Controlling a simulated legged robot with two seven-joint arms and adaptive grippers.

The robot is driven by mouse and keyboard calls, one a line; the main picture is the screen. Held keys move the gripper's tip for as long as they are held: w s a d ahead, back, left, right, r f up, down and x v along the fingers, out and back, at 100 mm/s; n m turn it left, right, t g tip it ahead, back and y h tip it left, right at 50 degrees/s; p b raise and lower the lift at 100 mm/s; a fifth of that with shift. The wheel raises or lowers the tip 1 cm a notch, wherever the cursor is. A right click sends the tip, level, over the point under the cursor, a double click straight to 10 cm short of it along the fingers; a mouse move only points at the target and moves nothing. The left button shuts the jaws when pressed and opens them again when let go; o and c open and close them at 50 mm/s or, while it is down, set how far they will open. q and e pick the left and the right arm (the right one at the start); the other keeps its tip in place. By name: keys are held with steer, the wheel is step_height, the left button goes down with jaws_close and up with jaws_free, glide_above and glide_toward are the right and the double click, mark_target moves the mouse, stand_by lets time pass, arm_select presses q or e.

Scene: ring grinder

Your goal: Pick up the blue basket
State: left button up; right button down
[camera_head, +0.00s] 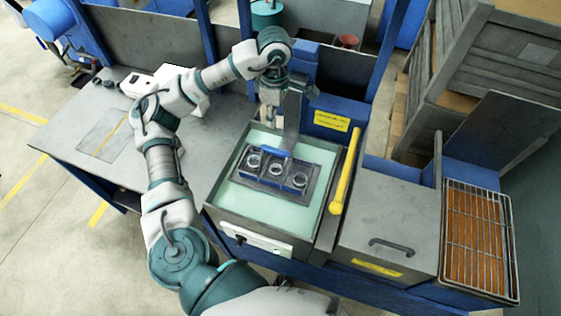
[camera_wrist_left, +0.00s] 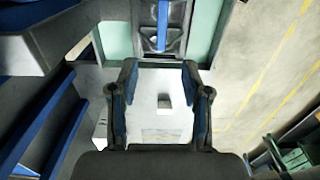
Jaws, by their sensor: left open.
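The blue basket (camera_head: 284,157) is a dark tray with a blue bar, holding three round metal rings. It sits on the pale green bed of the grinder (camera_head: 240,195). Its blue bar also shows at the top of the left wrist view (camera_wrist_left: 162,25). My left gripper (camera_head: 270,122) points down near the back of the basket, beside a grey post. In the left wrist view its two fingers (camera_wrist_left: 160,75) are spread with nothing between them, and the basket lies beyond the fingertips. My right gripper is not in view.
A yellow bar (camera_head: 346,172) stands along the grinder's right side. A grey box with a handle (camera_head: 385,215) and a wire rack over an orange-brown surface (camera_head: 478,240) are further right. The grey worktop (camera_head: 100,165) at left has free room.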

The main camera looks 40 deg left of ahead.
arm_select(q)
glide_above(275, 149)
steer(key=d, duration=0.1)
steer(key=f, duration=0.7)
steer(key=shift+s+d+f+p, duration=0.2)
steer(key=shift+s+p, duration=0.1)
steer(key=shift+s, duration=0.1)
steer(key=f, duration=0.2)
steer(key=shift+w+a+f, duration=0.25)
steer(key=shift+a+f, duration=0.15)
steer(key=shift+a+f+p, duration=0.25)
steer(key=shift+f, duration=0.4)
steer(key=shift+a+f+p, duration=0.2)
steer(key=shift+a+f, duration=0.05)
steer(key=shift+f, duration=0.35)
steer(key=f, duration=0.3)
steer(key=shift+d, duration=0.35)
steer(key=shift+w+d+f, duration=0.1)
steer(key=shift+d+f, duration=0.05)
steer(key=c, duration=0.4)
steer(key=shift+a, duration=0.2)
jaws_close()
steer(key=shift+a, duration=0.15)
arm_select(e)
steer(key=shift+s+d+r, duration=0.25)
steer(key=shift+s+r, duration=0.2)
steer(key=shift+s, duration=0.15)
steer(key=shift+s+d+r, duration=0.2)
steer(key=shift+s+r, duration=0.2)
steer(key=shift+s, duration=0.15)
